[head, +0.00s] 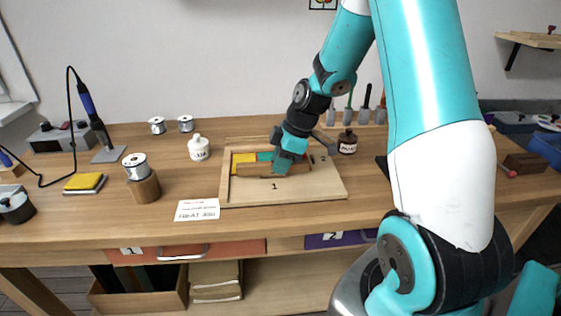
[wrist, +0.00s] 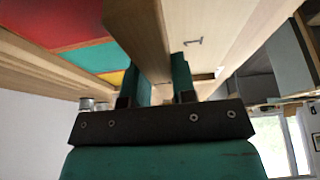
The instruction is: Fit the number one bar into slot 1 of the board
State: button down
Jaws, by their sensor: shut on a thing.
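The pale wooden board (head: 225,190) lies on the bench, with a "1" on its front part and a "2" towards its right side. My gripper (head: 284,168) is over the board, shut on a long brown wooden bar (head: 254,170). The bar lies left to right, just behind the "1" marking. In the wrist view the bar (wrist: 143,38) passes between the teal fingers of my gripper (wrist: 160,85), and the board's "1" face (wrist: 215,40) is beside it. I cannot tell whether the bar is seated in slot 1 or just above it.
Yellow, teal and red areas show in the board behind the bar. A dark bottle (head: 347,143) stands right of the board, a white jar (head: 198,149) behind left, and a spool on a wooden block (head: 145,187) at left. A paper card (head: 197,209) lies front left.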

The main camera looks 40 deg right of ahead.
jog(key=shift+f+b, duration=0.55)
jog(key=shift+f, duration=0.2)
dwell(0.7)
dwell(0.4)
jog(key=c, duration=0.8)
grip_release()
jog(key=shift+c, duration=0.2)
jog(key=o, duration=0.4)
jog(key=shift+r+p, duration=2.8)
jog(key=shift+r, duration=0.8)
jog(key=shift+f, duration=0.1)
